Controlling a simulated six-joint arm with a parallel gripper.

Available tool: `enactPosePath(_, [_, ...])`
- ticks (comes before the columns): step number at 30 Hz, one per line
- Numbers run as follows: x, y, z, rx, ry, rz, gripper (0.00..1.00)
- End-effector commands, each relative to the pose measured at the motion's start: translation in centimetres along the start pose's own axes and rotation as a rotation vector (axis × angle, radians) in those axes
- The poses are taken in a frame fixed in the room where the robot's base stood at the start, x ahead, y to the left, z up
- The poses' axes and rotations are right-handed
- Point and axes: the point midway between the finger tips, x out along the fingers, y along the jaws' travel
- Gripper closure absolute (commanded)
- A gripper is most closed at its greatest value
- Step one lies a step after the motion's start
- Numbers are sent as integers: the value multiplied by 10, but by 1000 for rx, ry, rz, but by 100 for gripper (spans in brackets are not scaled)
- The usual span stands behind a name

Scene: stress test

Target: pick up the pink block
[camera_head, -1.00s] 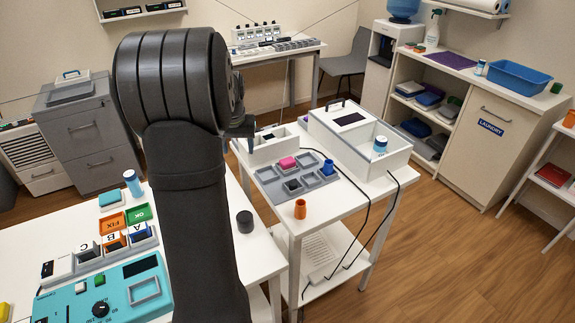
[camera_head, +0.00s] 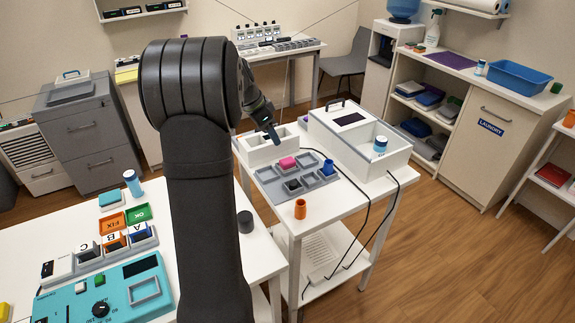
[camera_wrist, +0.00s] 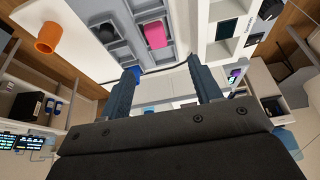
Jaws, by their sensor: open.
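The pink block (camera_head: 287,163) sits in a back compartment of the grey tray (camera_head: 266,187) on the white side table. The pink block also shows in the wrist view (camera_wrist: 155,36), above and between my fingertips and apart from them. My gripper (camera_head: 275,137) is over the back of that table, near the white divided box, above and behind the pink block. In the wrist view my gripper (camera_wrist: 165,78) has its two dark fingers spread wide with nothing between them.
A blue piece (camera_head: 328,167) and a dark piece (camera_head: 293,185) sit on the same tray. An orange cup (camera_head: 300,209) stands in front. A white divided box (camera_head: 262,151) and a larger white bin (camera_head: 397,158) stand close behind and right. Black cables run over the table's right side.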

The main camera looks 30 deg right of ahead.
Motion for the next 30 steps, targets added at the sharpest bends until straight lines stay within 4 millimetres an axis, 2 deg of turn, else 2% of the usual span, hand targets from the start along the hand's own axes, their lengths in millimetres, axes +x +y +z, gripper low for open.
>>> enactPosePath(3, [28,0,0,-1,-2,2,42])
enactPosePath(9, [64,1,0,-3,-1,1,42])
enactPosePath(19, [86,3,-1,-2,-1,1,42])
enactPosePath(27, [124,8,-4,-3,-1,0,42])
enactPosePath(30, [129,8,-4,-3,0,-3,42])
